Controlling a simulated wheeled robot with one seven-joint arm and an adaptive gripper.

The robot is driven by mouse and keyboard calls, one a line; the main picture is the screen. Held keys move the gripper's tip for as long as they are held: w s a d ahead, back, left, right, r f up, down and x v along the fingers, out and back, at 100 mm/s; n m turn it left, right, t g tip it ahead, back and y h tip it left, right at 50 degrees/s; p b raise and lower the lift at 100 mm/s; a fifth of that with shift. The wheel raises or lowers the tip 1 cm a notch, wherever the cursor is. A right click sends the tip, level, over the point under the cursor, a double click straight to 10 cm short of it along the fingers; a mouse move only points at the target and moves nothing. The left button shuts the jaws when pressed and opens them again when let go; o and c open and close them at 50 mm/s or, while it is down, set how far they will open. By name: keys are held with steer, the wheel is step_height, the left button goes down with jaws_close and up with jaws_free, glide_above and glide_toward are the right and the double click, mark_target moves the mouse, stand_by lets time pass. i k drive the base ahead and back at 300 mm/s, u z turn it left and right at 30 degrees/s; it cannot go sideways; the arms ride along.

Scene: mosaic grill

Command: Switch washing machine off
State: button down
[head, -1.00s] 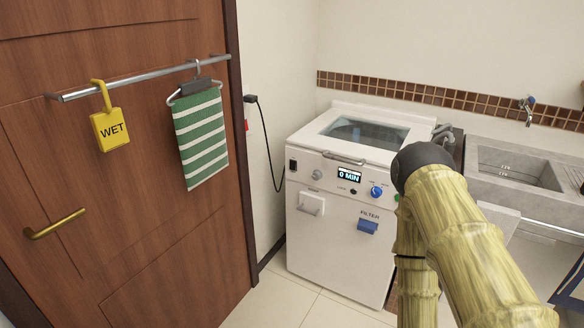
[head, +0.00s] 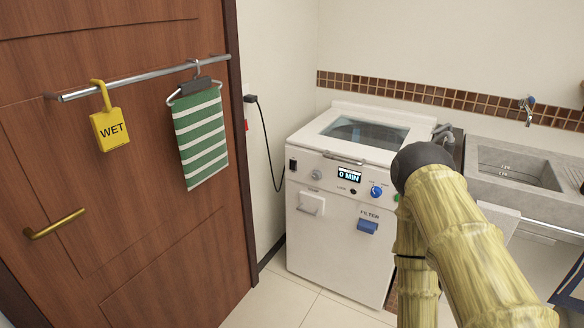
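The white washing machine (head: 335,255) stands against the back wall, right of the wooden door, with its lid down. Its display (head: 348,175) reads "0 MIN". On its front panel are a small black switch (head: 293,165) at the far left, a grey knob (head: 316,174), a dark round button (head: 354,191) and a blue knob (head: 376,191). A green button (head: 397,197) at the right is partly hidden by my arm. My arm's links fill the lower right, in front of the machine's right side. I cannot make out my gripper.
A brown door (head: 130,235) with a brass handle (head: 54,224) fills the left. A rail (head: 140,77) on it holds a yellow "WET" tag (head: 110,130) and a striped towel (head: 201,137). A grey sink (head: 515,172) is right of the machine. Some floor (head: 290,300) shows clear.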

mark_target(292, 166)
steer(key=u, duration=0.3)
steer(key=k, duration=0.8)
steer(key=u, duration=0.6)
steer(key=k, duration=0.55)
steer(key=z, duration=0.45)
steer(key=i, duration=0.6)
steer(key=z, duration=0.8)
steer(key=i, duration=0.75)
steer(key=u, duration=0.7)
steer(key=i, duration=0.85)
steer(key=u, duration=0.9)
